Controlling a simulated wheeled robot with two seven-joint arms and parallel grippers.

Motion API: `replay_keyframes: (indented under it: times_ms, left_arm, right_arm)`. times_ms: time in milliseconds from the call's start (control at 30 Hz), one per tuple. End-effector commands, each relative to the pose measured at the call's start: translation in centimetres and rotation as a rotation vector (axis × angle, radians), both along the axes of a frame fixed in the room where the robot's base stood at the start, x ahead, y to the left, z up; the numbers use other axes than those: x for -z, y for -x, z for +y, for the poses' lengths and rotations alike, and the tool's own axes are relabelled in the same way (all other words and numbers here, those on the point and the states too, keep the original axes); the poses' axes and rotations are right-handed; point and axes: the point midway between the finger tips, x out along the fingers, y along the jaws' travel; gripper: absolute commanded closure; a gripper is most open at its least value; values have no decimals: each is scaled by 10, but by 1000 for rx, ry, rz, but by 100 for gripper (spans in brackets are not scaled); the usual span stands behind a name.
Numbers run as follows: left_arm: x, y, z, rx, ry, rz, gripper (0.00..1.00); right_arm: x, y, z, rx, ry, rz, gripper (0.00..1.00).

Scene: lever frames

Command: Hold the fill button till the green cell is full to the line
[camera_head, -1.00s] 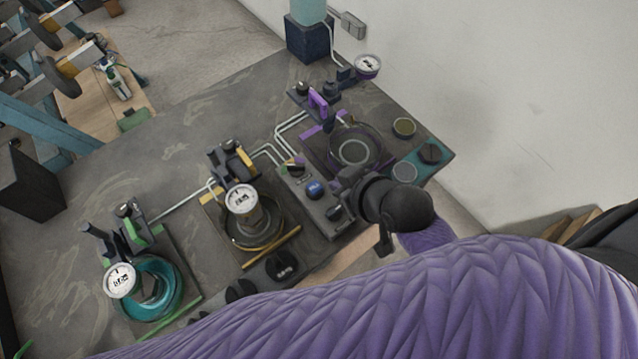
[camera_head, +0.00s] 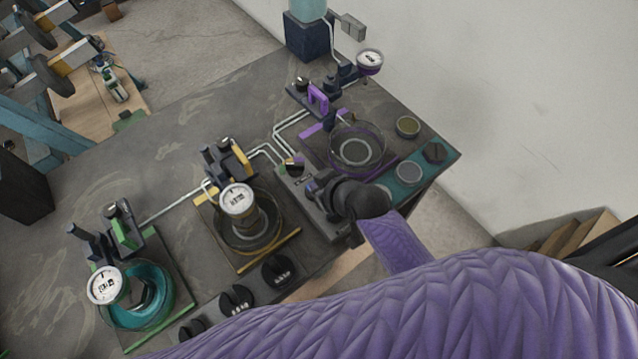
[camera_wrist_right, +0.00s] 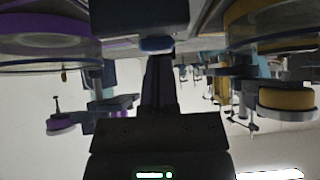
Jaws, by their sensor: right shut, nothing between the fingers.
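The green cell (camera_head: 158,312) is a round glass vessel at the lower left of the head view, beside a green-handled valve (camera_head: 124,228). Teal shows around its inside; a white dial gauge (camera_head: 104,286) covers part of it, and I cannot make out the fill line. My right gripper (camera_head: 318,190) is shut and empty over the control block between the yellow and purple cells. In the right wrist view its fingertips (camera_wrist_right: 158,60) are at the blue button (camera_wrist_right: 157,45), touching or nearly so. My left gripper is not in view.
The yellow cell (camera_head: 272,222) with its gauge (camera_head: 238,199) stands left of my right gripper. The purple cell (camera_head: 378,148) stands above and right of it. Black knobs (camera_head: 236,299) line the front edge. The grey bench top (camera_head: 165,150) is clear toward the upper left.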

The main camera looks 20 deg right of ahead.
Motion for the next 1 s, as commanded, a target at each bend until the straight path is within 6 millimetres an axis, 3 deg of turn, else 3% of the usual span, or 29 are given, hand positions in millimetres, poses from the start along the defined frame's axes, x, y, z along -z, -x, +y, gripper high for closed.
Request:
replay_keyframes:
  times_ms: [300, 1000]
  left_arm:
    - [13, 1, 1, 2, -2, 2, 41]
    - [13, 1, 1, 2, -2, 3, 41]
  right_arm:
    - [27, 1, 0, -1, 2, 5, 100]
    - [31, 4, 0, -4, 4, 19, 100]
